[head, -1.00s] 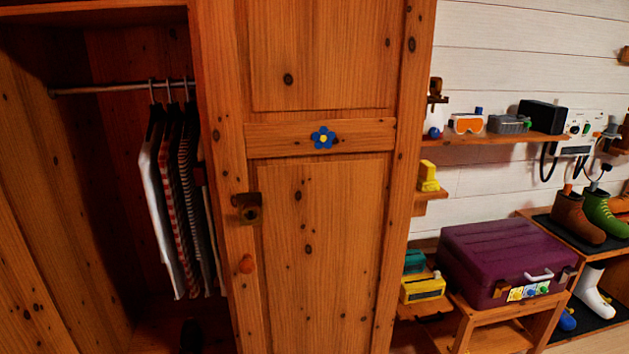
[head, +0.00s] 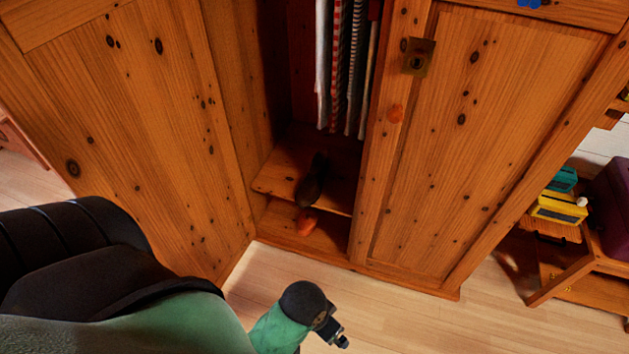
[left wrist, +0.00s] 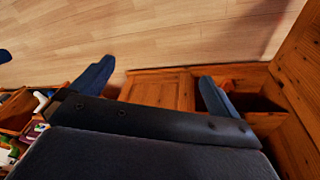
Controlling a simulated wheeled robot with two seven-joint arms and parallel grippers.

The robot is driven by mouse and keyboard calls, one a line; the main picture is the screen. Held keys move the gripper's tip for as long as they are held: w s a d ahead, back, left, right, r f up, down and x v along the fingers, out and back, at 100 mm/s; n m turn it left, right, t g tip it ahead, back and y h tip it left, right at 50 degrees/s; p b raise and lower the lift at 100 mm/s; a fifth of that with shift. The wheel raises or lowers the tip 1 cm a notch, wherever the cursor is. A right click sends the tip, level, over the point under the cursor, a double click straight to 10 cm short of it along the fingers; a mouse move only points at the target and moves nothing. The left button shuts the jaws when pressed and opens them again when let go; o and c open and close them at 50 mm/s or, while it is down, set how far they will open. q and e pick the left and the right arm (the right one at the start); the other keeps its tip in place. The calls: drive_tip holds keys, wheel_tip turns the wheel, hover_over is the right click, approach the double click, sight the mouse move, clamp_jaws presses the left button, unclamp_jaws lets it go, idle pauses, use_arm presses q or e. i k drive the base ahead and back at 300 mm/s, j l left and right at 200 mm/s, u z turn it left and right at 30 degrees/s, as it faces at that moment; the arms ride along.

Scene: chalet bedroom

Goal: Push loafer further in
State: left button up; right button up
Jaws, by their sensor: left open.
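A dark loafer (head: 313,182) lies on the low shelf (head: 280,178) inside the open wardrobe, below the hanging clothes. Its near end reaches the shelf's front edge and seems to stick out over it. I cannot make the loafer out in the left wrist view. My left gripper (left wrist: 158,70) is open, its two dark fingers wide apart with nothing seen between them. In the head view, part of my left arm is at the bottom, out in front of the wardrobe and apart from the loafer. My right gripper is not in view.
An orange object (head: 306,222) lies in the compartment under the shelf. The wardrobe's open door (head: 150,120) stands at the left, and its closed door (head: 480,130) at the right. A wooden stand with a purple case (head: 611,190) is at the far right. The floor in front is clear.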

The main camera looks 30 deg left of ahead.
sight(309, 191)
drive_tip(key=i+l+u, duration=0.15)
drive_tip(key=i+u, duration=0.15)
drive_tip(key=i, duration=0.2)
drive_tip(key=i+l+u, duration=0.25)
drive_tip(key=i, duration=0.2)
drive_tip(key=u, duration=1.1)
